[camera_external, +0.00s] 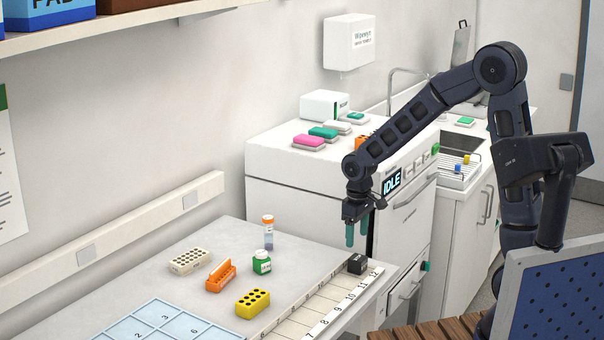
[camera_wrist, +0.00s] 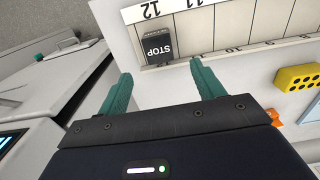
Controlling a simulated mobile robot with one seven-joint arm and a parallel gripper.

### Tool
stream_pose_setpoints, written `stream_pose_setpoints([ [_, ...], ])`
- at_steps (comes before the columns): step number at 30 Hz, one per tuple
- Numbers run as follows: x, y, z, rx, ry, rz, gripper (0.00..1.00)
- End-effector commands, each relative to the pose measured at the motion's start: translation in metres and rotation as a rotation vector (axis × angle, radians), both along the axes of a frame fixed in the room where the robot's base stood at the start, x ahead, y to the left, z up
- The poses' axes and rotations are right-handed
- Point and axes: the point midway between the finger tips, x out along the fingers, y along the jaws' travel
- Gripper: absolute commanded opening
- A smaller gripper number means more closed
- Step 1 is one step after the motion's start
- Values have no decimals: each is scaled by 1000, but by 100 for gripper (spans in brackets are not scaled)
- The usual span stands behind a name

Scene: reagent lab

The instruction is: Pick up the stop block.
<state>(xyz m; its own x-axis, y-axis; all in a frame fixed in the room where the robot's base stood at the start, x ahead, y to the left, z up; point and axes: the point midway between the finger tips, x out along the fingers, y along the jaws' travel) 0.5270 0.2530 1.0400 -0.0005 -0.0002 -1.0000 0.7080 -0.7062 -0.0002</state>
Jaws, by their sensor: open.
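The stop block is a small black block (camera_external: 357,264) at the far right end of the numbered strip on the bench, near the 11 and 12 marks. In the wrist view the stop block (camera_wrist: 158,46) shows white "STOP" lettering, ahead of the space between my fingers. My gripper (camera_external: 357,240) has teal fingers and hangs pointing down just above the block. In the wrist view my gripper (camera_wrist: 160,74) is open, with nothing between its fingers. The block is apart from the fingers in the wrist view.
The numbered strip (camera_external: 325,324) runs along the bench front. A yellow block with holes (camera_external: 253,304), an orange rack (camera_external: 221,277), a white rack (camera_external: 190,262), a green bottle (camera_external: 262,263) and an orange-capped vial (camera_external: 268,232) stand left of the block. A white appliance (camera_external: 270,165) stands close behind my gripper.

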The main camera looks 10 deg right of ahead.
Motion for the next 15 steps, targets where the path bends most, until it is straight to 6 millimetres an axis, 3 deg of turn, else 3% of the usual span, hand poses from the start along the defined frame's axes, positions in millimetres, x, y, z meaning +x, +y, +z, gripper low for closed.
stream_pose_setpoints([
  [6,0,-1,-32,-1,1,-1,67],
  [15,-2,-2,-52,-1,1,-1,67],
])
